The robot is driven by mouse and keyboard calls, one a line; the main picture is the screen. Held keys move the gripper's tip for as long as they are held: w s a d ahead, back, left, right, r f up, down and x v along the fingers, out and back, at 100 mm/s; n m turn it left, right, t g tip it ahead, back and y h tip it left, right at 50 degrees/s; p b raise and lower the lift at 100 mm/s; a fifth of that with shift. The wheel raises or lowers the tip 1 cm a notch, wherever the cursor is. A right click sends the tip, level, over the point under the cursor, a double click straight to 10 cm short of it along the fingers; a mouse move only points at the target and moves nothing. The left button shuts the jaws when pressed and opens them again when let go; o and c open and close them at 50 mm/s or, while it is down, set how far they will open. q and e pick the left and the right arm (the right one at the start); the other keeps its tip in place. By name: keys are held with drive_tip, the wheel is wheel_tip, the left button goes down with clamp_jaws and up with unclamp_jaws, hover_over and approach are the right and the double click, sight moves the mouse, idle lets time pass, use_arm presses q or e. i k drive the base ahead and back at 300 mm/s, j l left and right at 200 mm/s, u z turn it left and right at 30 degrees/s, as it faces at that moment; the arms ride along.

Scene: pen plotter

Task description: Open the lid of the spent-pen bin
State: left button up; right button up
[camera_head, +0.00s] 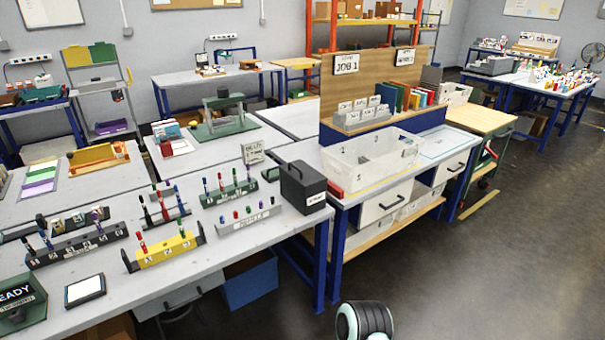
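A black box with a lid and a raised handle (303,187) stands at the right end of the front grey table. It appears to be the spent-pen bin. A white label is on its front, too small to read for certain. Its lid looks shut, and its inside is hidden. Neither of my grippers is in view. A rounded dark part with a pale ring at the bottom edge seems to belong to my own arm.
Several pen racks stand left of the bin, including a yellow rack (166,249) and a grey rack (248,220). A small sign (253,153) stands behind the bin. A translucent tub (372,160) is on the bench to its right. Open floor (480,270) lies at right.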

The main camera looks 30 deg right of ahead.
sight(304, 173)
drive_tip(key=i+l, duration=0.15)
drive_tip(key=l, duration=0.2)
drive_tip(key=i+l+u, duration=0.15)
drive_tip(key=l, duration=0.2)
drive_tip(key=i+l, duration=0.1)
drive_tip(key=l, duration=0.25)
drive_tip(key=i+l+u, duration=0.15)
drive_tip(key=l, duration=0.2)
